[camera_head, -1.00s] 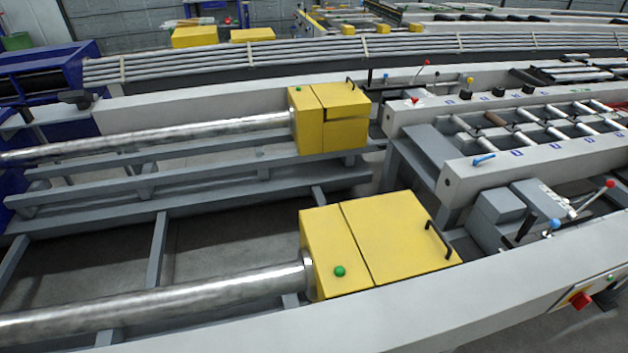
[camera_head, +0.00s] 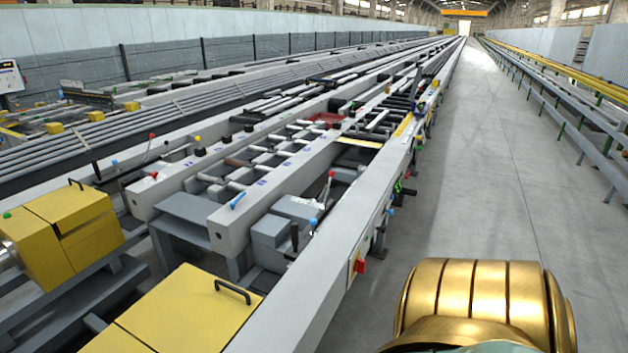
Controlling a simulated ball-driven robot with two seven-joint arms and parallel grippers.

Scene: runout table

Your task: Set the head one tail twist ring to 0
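I cannot make out a twist ring or its setting in the head view. A near yellow housing (camera_head: 185,318) with a black handle lies at the bottom left, cut off by the frame edge. A second yellow housing (camera_head: 62,228) stands at the left. To their right is a grey block (camera_head: 268,238) beside levers, one with a red knob (camera_head: 332,174) and one with a blue knob (camera_head: 313,222). I cannot tell which part is head one. Neither of my grippers is in view.
A long pale beam (camera_head: 318,285) runs along the near side of the table, with a red knob (camera_head: 359,266) on its outer face. Rollers (camera_head: 240,163) lie between beams beyond. The concrete aisle (camera_head: 490,170) on the right is clear. Green-posted railings (camera_head: 560,112) border it.

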